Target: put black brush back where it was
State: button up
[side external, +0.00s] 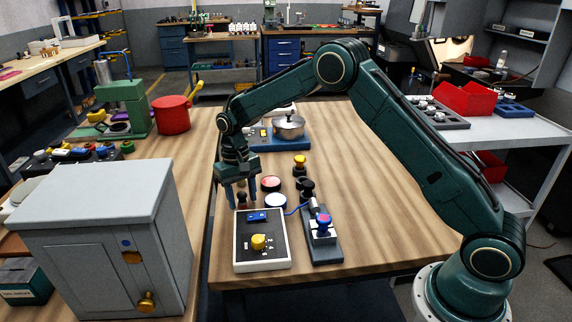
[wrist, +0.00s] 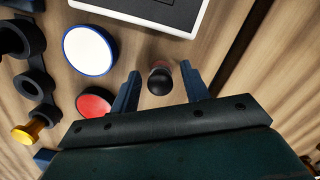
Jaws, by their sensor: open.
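A small dark upright piece with a rounded black top, which looks like the black brush (wrist: 159,82), stands on the wooden table. It also shows in the side external view (side external: 241,200), just behind the white-framed panel. My gripper (wrist: 160,72) is open, with one blue finger on each side of this piece and a visible gap at both sides. In the side external view my gripper (side external: 243,206) points down over it. A row of dark ring holders (wrist: 34,84) stands to the left in the wrist view; one carries a yellow-topped piece (wrist: 29,131).
The white-framed panel (side external: 270,258) with a yellow knob is in front. A grey cabinet (side external: 90,230) stands at left. The table's right half is clear.

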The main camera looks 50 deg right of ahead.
jog(key=shift+r, duration=0.1)
notch_tip(320, 180, up, 12)
jog(key=w, duration=0.1)
jog(key=shift+w+d, duration=0.15)
jog(key=shift+d, duration=0.05)
dwell(0.4)
jog(key=shift+r, duration=0.1)
dwell(0.4)
